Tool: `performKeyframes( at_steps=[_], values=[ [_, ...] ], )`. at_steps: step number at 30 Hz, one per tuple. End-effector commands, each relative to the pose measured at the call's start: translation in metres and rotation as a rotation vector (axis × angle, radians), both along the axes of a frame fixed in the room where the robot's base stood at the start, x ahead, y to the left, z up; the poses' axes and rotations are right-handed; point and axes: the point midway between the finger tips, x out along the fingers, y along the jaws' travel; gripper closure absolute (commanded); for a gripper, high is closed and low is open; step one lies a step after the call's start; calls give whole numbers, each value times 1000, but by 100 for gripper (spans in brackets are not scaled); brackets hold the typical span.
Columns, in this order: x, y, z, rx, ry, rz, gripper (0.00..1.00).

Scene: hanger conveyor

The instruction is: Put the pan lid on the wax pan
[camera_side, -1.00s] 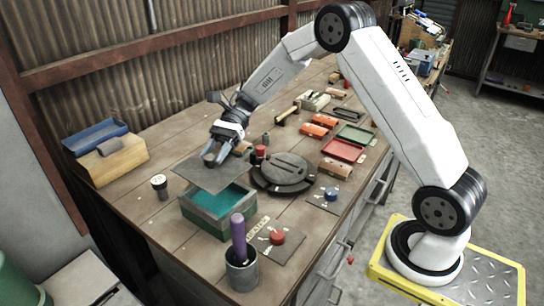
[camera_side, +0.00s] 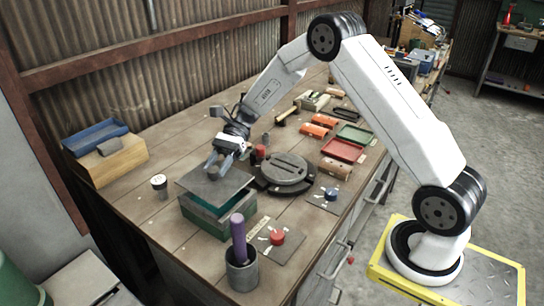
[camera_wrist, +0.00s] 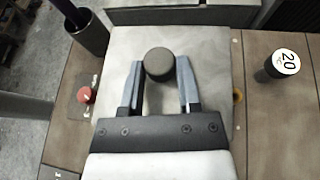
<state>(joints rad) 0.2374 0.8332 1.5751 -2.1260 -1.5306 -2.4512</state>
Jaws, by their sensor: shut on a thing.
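The pan lid (camera_side: 203,186) is a flat grey plate with a round dark knob (camera_wrist: 159,64). My gripper (camera_side: 214,164) is shut on the knob, with one finger on each side of it in the wrist view. The wax pan (camera_side: 203,219) is a green box holding teal wax. The lid is over most of the pan, and a strip of teal wax shows below its near edges. I cannot tell whether the lid touches the rim. In the wrist view the lid (camera_wrist: 215,60) hides most of the pan.
A dark cup (camera_side: 242,272) with a purple rod stands in front of the pan. A red knob (camera_side: 277,238) on a plate is to its right. A round dark grey plate (camera_side: 284,172) lies behind right. A small jar (camera_side: 159,186) marked 20 stands left, with clear table around it.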

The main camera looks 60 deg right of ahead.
Motion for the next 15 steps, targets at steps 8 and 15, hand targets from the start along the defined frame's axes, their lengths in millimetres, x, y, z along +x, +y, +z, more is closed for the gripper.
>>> performKeyframes(
  at_steps=[8,15],
  values=[
    [0,0,-17,2,0,0,100],
    [0,0,-23,1,-1,0,100]
  ],
)
